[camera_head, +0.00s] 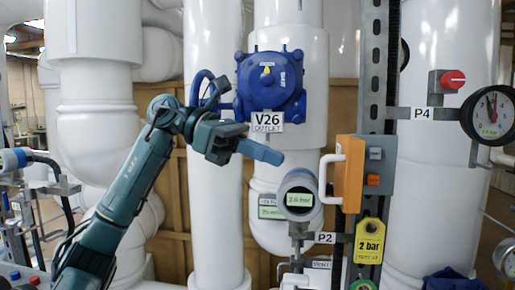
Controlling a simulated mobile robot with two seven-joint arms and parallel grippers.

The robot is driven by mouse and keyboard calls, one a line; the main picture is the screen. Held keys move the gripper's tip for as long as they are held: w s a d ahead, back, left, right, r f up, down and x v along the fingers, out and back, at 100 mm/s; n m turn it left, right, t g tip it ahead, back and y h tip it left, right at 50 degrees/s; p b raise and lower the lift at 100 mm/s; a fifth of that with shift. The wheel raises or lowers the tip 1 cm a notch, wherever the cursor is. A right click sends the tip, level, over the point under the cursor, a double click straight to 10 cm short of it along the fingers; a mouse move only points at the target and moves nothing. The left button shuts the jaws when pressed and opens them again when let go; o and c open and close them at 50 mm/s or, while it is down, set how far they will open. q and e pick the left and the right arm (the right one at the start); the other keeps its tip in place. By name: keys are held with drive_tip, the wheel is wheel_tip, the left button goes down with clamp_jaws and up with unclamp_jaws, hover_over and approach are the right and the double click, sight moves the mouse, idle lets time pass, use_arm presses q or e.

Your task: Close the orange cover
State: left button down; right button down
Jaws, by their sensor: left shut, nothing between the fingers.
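The orange cover (350,173) stands open, swung out at the left side of a grey box (381,207) right of the picture's middle. Its white handle (328,180) faces left. The open box shows a grey switch (375,153) and an orange switch (373,180). My left gripper (266,153) is shut and empty. In the picture its blue-grey fingers point right, left of the handle and a little above the handle's middle, with a gap between. The depth of this gap is hard to tell. My right gripper is not in view.
A round gauge (299,194) with a display sits just left of and below the handle. A blue valve (271,80) labelled V26 is above my gripper. A yellow 2 bar tag (369,240) hangs below the box. A red knob (452,79) and dial (490,115) are at right.

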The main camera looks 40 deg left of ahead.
use_arm(q)
drive_tip(key=shift+x, duration=2.7)
